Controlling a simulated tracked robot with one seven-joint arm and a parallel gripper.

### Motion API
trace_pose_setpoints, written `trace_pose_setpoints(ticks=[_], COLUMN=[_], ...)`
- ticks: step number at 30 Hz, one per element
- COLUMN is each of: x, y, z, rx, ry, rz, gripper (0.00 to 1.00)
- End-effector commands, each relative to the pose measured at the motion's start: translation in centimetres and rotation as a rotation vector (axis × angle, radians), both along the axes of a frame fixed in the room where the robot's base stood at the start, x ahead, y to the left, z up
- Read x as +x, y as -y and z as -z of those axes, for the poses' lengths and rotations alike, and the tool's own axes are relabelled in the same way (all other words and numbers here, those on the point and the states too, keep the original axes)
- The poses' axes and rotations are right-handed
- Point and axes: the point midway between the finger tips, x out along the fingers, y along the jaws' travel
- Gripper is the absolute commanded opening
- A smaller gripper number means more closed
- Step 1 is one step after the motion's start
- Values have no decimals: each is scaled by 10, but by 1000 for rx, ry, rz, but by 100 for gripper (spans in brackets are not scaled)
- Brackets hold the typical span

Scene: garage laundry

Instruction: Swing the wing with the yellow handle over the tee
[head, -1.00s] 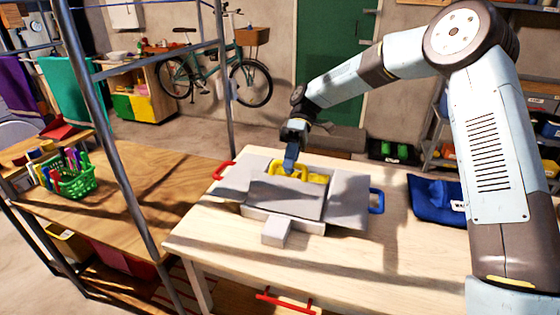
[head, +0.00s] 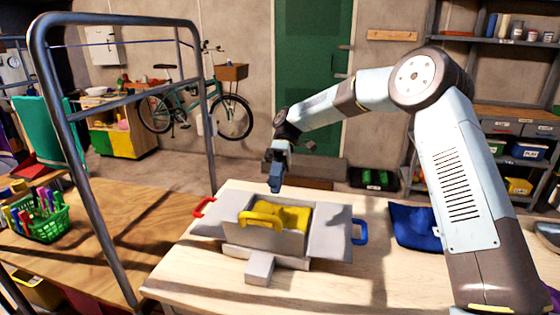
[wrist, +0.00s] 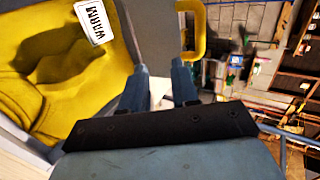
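A yellow folded tee (head: 291,216) lies on a grey folding board. In the wrist view the tee (wrist: 75,60) shows a white "WARM" label. The wing with the yellow handle (head: 262,240) stands steeply raised at the board's near side and hides part of the tee. Its yellow handle (head: 260,219) is at its top edge and also shows in the wrist view (wrist: 198,28). My gripper (head: 275,186) is above the far part of the board, clear of the handle. In the wrist view its fingers (wrist: 160,90) are apart with no handle between them.
The board's side wings lie flat, with a red handle (head: 204,206) at left and a blue handle (head: 360,231) at right. A blue folded cloth (head: 414,226) lies right of it. A metal frame (head: 96,230) and a green basket (head: 43,222) are at left.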

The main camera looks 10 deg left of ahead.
Motion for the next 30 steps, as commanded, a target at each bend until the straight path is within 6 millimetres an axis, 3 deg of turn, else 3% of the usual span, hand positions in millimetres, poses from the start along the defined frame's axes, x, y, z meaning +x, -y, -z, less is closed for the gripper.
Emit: trace_pose_setpoints(ticks=[6,13,30], x=[37,63,74], y=[0,1,3], z=[-22,-39,-46], rx=[2,0,-2], ry=[0,-1,0], rz=[1,0,0], gripper=[29,29,29])
